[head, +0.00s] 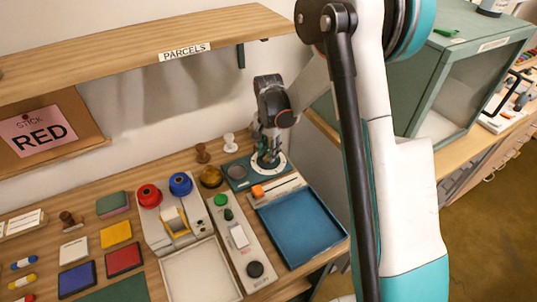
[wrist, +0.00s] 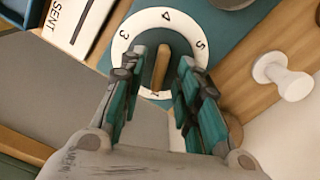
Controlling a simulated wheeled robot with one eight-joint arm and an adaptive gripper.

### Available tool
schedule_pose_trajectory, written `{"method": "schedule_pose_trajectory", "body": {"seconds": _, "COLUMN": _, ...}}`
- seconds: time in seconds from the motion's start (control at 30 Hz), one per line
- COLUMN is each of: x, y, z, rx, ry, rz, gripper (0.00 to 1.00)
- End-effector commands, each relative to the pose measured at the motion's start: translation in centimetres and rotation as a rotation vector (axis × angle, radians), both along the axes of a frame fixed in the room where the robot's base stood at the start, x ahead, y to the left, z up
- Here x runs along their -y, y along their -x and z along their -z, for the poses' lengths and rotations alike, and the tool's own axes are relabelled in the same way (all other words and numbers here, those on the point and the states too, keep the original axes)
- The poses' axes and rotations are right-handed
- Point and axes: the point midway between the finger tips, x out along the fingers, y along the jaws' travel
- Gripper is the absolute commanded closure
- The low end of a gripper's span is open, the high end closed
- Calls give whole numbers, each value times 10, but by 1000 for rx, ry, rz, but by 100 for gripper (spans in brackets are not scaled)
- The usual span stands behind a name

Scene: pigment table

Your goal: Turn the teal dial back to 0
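The dial has a white number ring (wrist: 122,50) on a teal plate (wrist: 225,45); the figures 3, 4 and 5 show in the wrist view. A narrow brown pointer knob (wrist: 161,66) stands at its middle, its near end toward the wrist. My gripper (wrist: 162,72) is open over the dial, one finger on each side of the knob, with a visible gap to both. In the head view my gripper (head: 267,158) points down at the dial ring (head: 283,167) and hides most of it. The figure at the knob's near end is not readable.
A blue tray (head: 302,228) and a strip with an orange knob (head: 257,191) lie in front of the dial. A white stamp (head: 230,142) stands close by, also in the wrist view (wrist: 282,76). A grey button panel (head: 240,240) is at left; a parcels shelf (head: 130,50) hangs above.

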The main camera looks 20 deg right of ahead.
Motion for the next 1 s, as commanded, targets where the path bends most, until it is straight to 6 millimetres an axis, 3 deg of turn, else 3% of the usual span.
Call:
{"method": "schedule_pose_trajectory", "body": {"seconds": 0.13, "x": 0, "y": 0, "z": 10, "rx": 0, "ry": 0, "rz": 0, "gripper": 70}}
{"method": "schedule_pose_trajectory", "body": {"seconds": 0.4, "x": 0, "y": 0, "z": 11, "rx": 1, "ry": 1, "rz": 0, "gripper": 70}}
{"method": "schedule_pose_trajectory", "body": {"seconds": 0.57, "x": 0, "y": 0, "z": 10, "rx": 1, "ry": 1, "rz": 0, "gripper": 100}}
{"method": "schedule_pose_trajectory", "body": {"seconds": 1.0, "x": 0, "y": 0, "z": 11, "rx": 0, "ry": 0, "rz": -39, "gripper": 100}}
